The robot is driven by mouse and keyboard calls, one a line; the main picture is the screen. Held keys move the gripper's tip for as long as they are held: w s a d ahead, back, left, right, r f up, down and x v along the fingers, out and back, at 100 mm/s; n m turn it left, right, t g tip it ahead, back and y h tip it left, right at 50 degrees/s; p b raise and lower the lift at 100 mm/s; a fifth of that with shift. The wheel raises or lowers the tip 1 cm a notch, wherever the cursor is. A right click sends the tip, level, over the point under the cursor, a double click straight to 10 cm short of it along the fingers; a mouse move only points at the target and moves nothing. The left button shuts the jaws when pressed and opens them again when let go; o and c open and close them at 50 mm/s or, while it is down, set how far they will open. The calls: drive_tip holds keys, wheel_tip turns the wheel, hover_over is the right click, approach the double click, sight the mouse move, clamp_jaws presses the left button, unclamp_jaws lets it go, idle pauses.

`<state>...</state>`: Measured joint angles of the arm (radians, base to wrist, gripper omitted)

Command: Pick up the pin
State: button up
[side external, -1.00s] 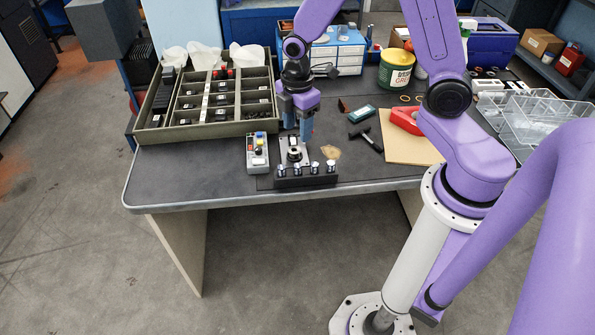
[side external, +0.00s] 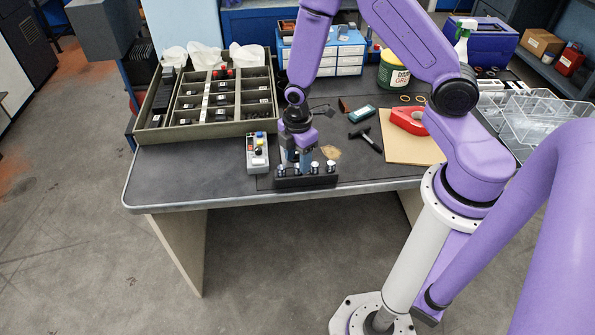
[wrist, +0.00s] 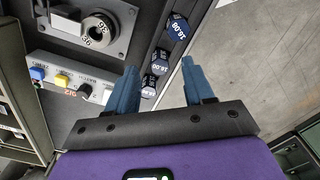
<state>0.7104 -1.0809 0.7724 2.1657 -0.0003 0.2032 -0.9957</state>
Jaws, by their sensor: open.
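Several pins with silver tops stand in a row in a black rack (side external: 306,181) at the table's front edge; one is the right-end pin (side external: 331,166). In the wrist view, pins with dark blue, number-marked faces show, such as the far pin (wrist: 177,28) and a nearer pin (wrist: 160,62). My gripper (side external: 296,164) is low, just behind the left-middle part of the rack. In the wrist view, my gripper (wrist: 160,66) is open, its blue fingers on either side of the pin row in the picture. I cannot tell whether they touch anything.
A grey plate with a ring (wrist: 98,28) lies beside the rack. A button box (side external: 257,152) is to its left. A compartment tray (side external: 160,132), hammer (side external: 366,140) and cardboard sheet (side external: 408,150) are also on the table. The front-left tabletop is clear.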

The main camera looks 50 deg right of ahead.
drive_tip(key=shift+f, duration=1.1)
clamp_jaws()
drive_tip(key=shift+r, duration=0.15)
